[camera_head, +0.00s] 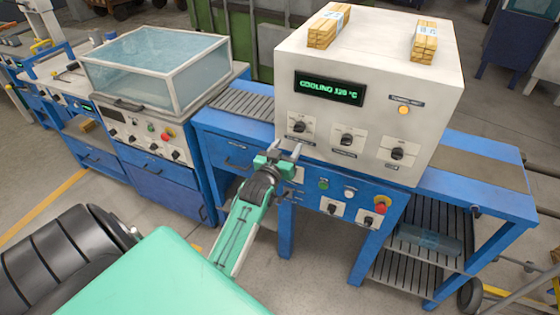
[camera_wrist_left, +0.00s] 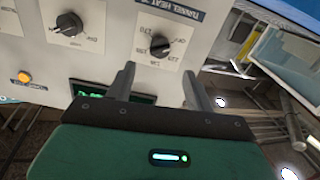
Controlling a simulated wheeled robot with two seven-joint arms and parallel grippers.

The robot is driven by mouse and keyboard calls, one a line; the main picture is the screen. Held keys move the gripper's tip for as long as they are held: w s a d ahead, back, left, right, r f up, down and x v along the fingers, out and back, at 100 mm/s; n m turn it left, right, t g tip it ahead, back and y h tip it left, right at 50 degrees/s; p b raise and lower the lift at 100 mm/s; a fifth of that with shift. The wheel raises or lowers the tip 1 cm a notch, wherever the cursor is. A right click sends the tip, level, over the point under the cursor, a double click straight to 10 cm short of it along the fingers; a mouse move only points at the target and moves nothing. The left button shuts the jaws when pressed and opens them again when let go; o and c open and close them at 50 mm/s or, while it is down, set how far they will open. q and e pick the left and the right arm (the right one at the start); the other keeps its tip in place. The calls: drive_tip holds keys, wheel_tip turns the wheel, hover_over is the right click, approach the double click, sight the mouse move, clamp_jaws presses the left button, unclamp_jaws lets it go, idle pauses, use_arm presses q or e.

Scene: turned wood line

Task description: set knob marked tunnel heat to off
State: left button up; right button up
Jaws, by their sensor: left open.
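The tunnel heat knob (camera_head: 300,127) is a black dial on a white plate, lowest left on the front of the white cabinet (camera_head: 370,110). In the left wrist view, which shows the panel upside down, the knob (camera_wrist_left: 160,46) sits just beyond my fingertips, under a label reading "TUNNEL HEAT". Small numbers ring it; its pointer setting is too small to read surely. My left gripper (camera_head: 286,150) is open in front of and slightly below the knob. It also shows in the wrist view (camera_wrist_left: 160,78), its fingers apart and empty, not seen touching the knob. My right gripper is out of view.
Two more knobs (camera_head: 347,140) (camera_head: 397,153) sit to the right. A green display (camera_head: 330,88) reads "COOLING 120 °C", and an amber lamp (camera_head: 403,110) glows. Below, a blue panel carries buttons, small knobs and a red stop button (camera_head: 381,202). Wooden bundles (camera_head: 328,27) lie on top.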

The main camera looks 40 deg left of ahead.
use_arm(q)
drive_tip(key=b+v, duration=0.1)
drive_tip(key=v, duration=0.4)
drive_tip(key=shift+f, duration=0.1)
idle(0.4)
drive_tip(key=s+d+f+m+g+h, duration=0.1)
drive_tip(key=s+d+f+g, duration=0.2)
drive_tip(key=f, duration=1)
drive_tip(key=s+d+f+m+g+h, duration=0.1)
drive_tip(key=s+d+f+g, duration=0.15)
drive_tip(key=f, duration=1.05)
drive_tip(key=s+d+f+m+g+h, duration=0.1)
drive_tip(key=s+d+f+g, duration=0.2)
drive_tip(key=f, duration=1)
drive_tip(key=s+d+f+m+g+h, duration=0.1)
drive_tip(key=s+d+f+g, duration=0.1)
drive_tip(key=s+f, duration=0.75)
drive_tip(key=s+d+f+m+g, duration=0.1)
drive_tip(key=s+d+f+g, duration=0.15)
drive_tip(key=s+f, duration=0.65)
drive_tip(key=s+f+g, duration=0.1)
drive_tip(key=s+f, duration=0.2)
drive_tip(key=s, duration=0.7)
drive_tip(key=s+f+m+g, duration=0.1)
drive_tip(key=s+f+g, duration=0.1)
drive_tip(key=s, duration=0.9)
drive_tip(key=shift+f+g, duration=0.3)
drive_tip(key=shift+f, duration=0.15)
